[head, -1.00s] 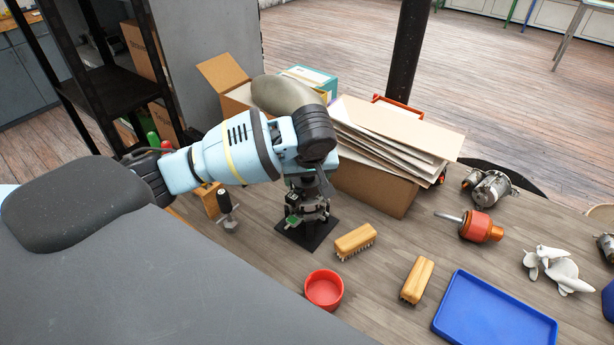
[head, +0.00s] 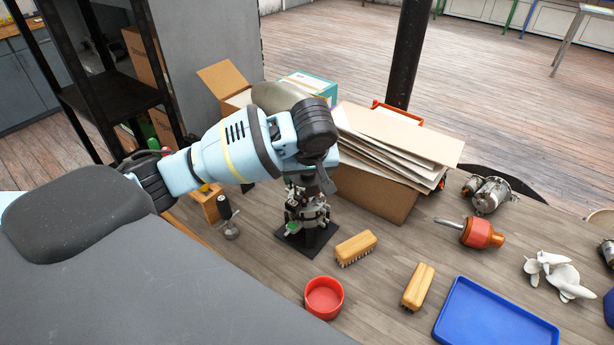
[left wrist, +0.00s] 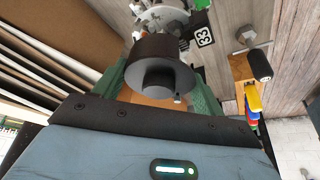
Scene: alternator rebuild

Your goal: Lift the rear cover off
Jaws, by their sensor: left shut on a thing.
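The alternator (head: 306,212) stands upright on a black base plate (head: 310,243) on the bench. Its silver end also shows at the top of the left wrist view (left wrist: 160,14). My left gripper (left wrist: 158,84) is above it, pointing down, with its green fingers shut on the rear cover (left wrist: 155,50), a dark round cup with a raised centre. In the left wrist view the cover sits between the fingers and overlaps the alternator behind it. In the head view my wrist hides most of the cover, and any gap below it is hard to judge. My right gripper is not in view.
A cardboard box of flat sheets (head: 385,185) stands close behind the alternator. Two wooden brushes (head: 355,247), a red bowl (head: 324,298) and a blue tray (head: 495,318) lie in front and to the right. An orange-handled tool (head: 480,233) lies farther right.

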